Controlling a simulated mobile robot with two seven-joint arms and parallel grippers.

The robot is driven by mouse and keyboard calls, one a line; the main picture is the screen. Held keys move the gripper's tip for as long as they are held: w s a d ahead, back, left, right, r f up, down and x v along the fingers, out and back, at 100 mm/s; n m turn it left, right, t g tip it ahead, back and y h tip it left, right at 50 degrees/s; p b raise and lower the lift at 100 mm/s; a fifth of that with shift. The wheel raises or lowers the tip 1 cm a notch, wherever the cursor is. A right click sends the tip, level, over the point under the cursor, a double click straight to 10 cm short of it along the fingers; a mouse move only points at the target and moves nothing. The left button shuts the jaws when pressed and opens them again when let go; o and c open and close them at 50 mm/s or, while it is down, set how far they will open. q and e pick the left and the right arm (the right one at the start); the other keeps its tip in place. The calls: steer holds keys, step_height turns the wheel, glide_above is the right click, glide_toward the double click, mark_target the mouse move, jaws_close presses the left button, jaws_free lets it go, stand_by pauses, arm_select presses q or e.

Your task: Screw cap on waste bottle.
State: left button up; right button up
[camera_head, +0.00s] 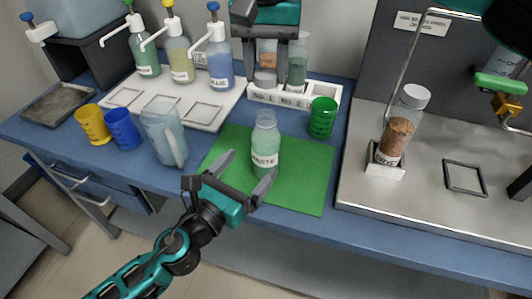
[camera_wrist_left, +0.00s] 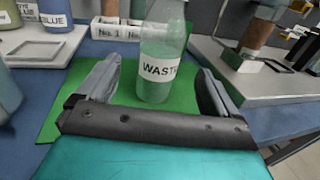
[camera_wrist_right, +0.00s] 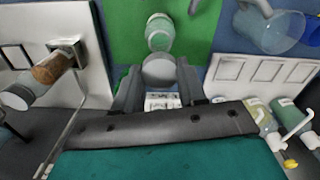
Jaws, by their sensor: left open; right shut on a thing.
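The waste bottle (camera_head: 265,150), clear with pale green contents and a WASTE label, stands upright and uncapped on the green mat (camera_head: 310,188). In the left wrist view the bottle (camera_wrist_left: 160,65) shows between my open left fingers, with gaps on both sides. My left gripper (camera_head: 247,170) is low at the mat's front edge, its fingers pointing towards the bottle. My right gripper (camera_head: 266,75) is shut on a grey round cap (camera_head: 265,80), above and behind the bottle. The right wrist view shows the cap (camera_wrist_right: 159,70) between the fingertips, apart from the bottle mouth (camera_wrist_right: 160,22).
A clear jug (camera_head: 165,135), blue cup (camera_head: 122,128) and yellow cup (camera_head: 93,124) stand left of the mat. A green cup (camera_head: 322,118) stands at its back right. Behind is a white rack (camera_head: 318,96) with vials. A brown-filled bottle (camera_head: 399,135) stands right.

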arm_select(q)
steer(key=x, duration=0.9)
steer(key=c, duration=1.5)
arm_select(e)
glide_above(266, 121)
steer(key=shift+f, duration=2.5)
